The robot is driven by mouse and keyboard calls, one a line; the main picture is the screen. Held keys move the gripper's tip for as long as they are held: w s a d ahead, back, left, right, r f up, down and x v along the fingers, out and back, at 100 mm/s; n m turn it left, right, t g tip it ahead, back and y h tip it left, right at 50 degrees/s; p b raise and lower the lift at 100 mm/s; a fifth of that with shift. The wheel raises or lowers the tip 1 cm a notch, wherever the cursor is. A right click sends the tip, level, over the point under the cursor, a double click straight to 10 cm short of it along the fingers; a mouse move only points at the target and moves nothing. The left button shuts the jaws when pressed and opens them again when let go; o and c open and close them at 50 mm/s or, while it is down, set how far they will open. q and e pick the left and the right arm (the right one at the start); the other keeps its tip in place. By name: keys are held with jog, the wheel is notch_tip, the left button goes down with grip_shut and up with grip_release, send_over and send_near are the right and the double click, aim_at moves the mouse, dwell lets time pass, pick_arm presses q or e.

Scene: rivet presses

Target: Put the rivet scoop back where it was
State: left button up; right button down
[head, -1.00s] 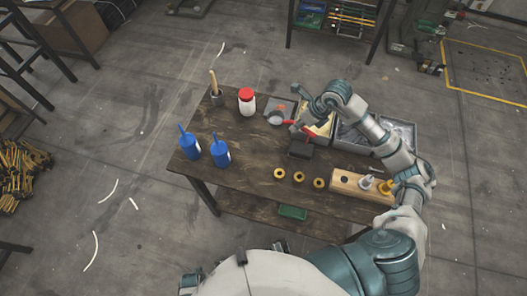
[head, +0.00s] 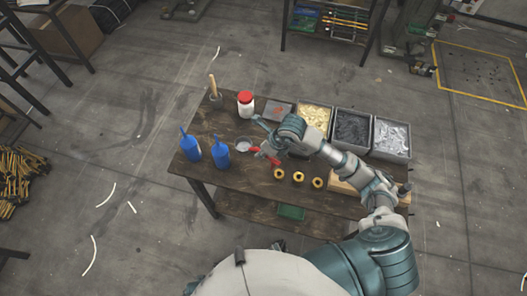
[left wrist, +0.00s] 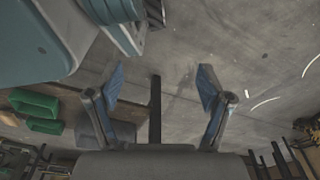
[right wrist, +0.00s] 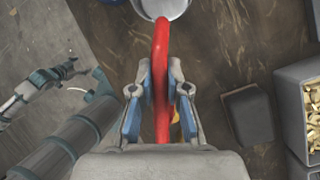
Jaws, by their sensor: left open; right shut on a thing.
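The rivet scoop has a red handle (right wrist: 161,65) and a round metal bowl (right wrist: 163,8). My right gripper (right wrist: 160,88) is shut on the handle, and the bowl points away from it. In the head view the scoop's bowl (head: 244,147) shows over the left-middle of the table, right of the blue bottles, with my right gripper (head: 263,151) beside it. A flat grey plate (head: 279,111) with a red mark lies at the back, between the red-lidded jar and the bins; no scoop is on it. My left gripper (left wrist: 160,88) is open and empty, away from the tabletop.
Bins of brass (head: 314,116), dark (head: 352,129) and silver (head: 391,138) pieces line the back right. A red-lidded jar (head: 245,104), blue bottles (head: 219,154) and brass rings (head: 298,177) stand around. A dark block (right wrist: 248,115) is right of the scoop.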

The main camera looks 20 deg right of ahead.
jog(key=shift+d+f, duration=0.1)
jog(key=shift+d, duration=0.25)
jog(key=c, duration=1.6)
grip_release()
jog(key=shift+d+f, duration=0.3)
jog(key=shift+d, duration=0.4)
jog(key=o, duration=0.4)
jog(key=shift+o, duration=0.2)
jog(key=shift+a+r, duration=0.1)
jog(key=shift+a, duration=0.4)
jog(key=shift+a+r, duration=0.1)
jog(key=shift+a, duration=0.25)
jog(key=shift+d+r, duration=0.2)
jog(key=shift+r, duration=0.4)
pick_arm(q)
jog(key=shift+s+f, duration=0.35)
jog(key=shift+s, duration=0.25)
pick_arm(e)
jog(key=v, duration=1.1)
jog(key=shift+s, duration=0.15)
pick_arm(q)
jog(key=shift+d, duration=0.1)
pick_arm(e)
jog(key=shift+d+r, duration=0.1)
jog(key=shift+d, duration=0.2)
